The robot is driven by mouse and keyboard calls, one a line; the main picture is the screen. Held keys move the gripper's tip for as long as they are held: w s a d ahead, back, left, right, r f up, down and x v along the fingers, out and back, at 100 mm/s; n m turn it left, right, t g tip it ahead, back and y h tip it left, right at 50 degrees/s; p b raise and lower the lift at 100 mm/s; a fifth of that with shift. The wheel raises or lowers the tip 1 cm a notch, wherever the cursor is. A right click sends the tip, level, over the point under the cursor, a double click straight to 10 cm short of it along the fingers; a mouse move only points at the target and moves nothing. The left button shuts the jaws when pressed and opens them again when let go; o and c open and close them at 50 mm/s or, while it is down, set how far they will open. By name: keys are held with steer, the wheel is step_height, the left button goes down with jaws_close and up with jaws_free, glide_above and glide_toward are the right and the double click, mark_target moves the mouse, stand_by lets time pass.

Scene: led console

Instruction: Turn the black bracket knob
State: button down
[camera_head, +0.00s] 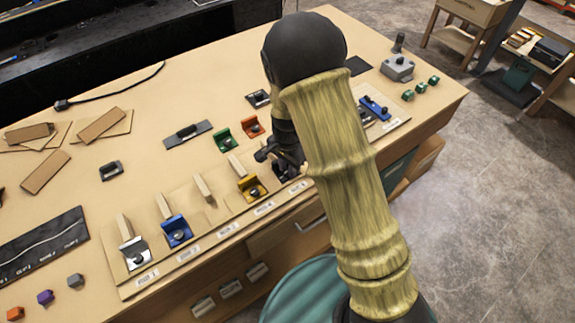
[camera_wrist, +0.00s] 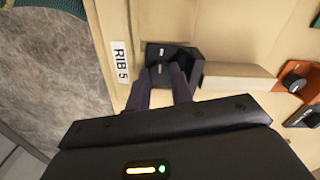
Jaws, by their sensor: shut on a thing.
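The black bracket (camera_wrist: 190,54) sits at the end of a wooden rib (camera_wrist: 235,76) beside the label "RIB 5" in the wrist view. My gripper (camera_wrist: 160,74) reaches down to it, with its two dark fingers on either side of the bracket's black knob. The knob is mostly hidden between the fingertips, and its turn angle cannot be told. In the head view my arm covers most of this spot; the black bracket (camera_head: 284,172) shows only in part beside my gripper.
Yellow (camera_head: 251,187), blue (camera_head: 176,231) and silver (camera_head: 135,254) brackets stand on ribs to the left along the front edge. Loose orange (camera_head: 252,126) and green (camera_head: 226,140) brackets lie behind. A blue bracket (camera_head: 375,107) stands right of my arm.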

steer(key=shift+w+r, duration=0.15)
stand_by(0.6)
steer(key=c, duration=1.5)
jaws_free()
step_height(320, 180, up, 17)
steer(key=b, duration=0.2)
steer(key=shift+r, duration=0.15)
steer(key=shift+d, duration=0.1)
